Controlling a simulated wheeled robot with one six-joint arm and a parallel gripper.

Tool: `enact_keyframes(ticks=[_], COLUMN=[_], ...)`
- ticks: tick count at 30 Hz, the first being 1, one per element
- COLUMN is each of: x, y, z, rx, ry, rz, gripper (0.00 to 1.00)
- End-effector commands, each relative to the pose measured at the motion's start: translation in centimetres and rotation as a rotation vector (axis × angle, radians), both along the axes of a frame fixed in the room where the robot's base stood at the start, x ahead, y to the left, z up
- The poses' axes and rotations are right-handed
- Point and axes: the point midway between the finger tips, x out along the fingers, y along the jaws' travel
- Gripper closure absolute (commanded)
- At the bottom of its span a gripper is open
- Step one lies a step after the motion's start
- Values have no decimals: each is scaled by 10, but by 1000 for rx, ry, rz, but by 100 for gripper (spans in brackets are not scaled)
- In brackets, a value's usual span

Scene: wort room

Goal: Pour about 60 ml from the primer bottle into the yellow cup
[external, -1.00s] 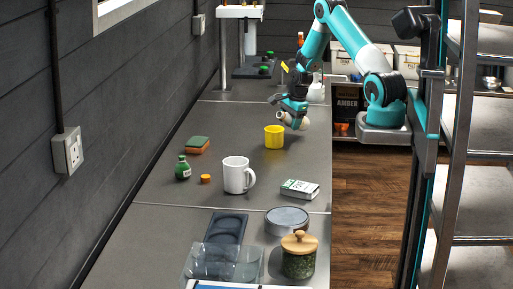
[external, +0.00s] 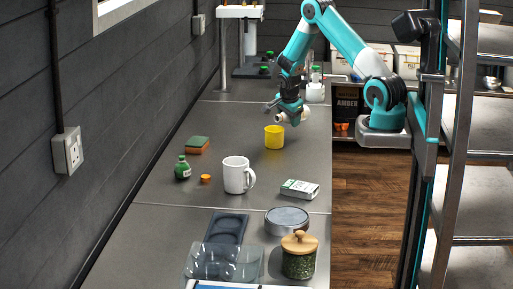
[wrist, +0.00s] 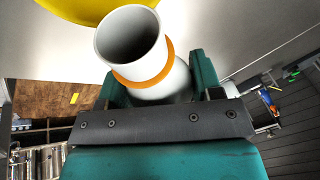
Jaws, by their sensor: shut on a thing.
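The primer bottle, a white open-mouthed bottle (external: 303,117) with an orange band, lies almost level in my gripper (external: 291,112). Its label does not show. My gripper is shut on it; the bottle also shows in the wrist view (wrist: 133,40), between the two teal fingers (wrist: 160,82). The yellow cup (external: 274,139) stands upright on the grey counter, below and left of the bottle. The bottle's mouth is above the cup's right side. Part of the cup (wrist: 85,8) shows beyond the mouth in the wrist view. I cannot see any liquid flowing or the level in the cup.
A white mug (external: 236,176), a small green bottle (external: 183,169), an orange cap (external: 205,179), a sponge (external: 197,145) and a small box (external: 299,189) stand nearer on the counter. A lidded jar (external: 299,257) is at the front. The counter around the cup is clear.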

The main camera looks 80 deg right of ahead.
Motion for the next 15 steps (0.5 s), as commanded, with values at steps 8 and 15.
enact_keyframes(ticks=[8,15], x=[1,1], y=[0,0], z=[3,5], rx=[-32,-62], ry=[22,44], rz=[1,2], gripper=[70,70])
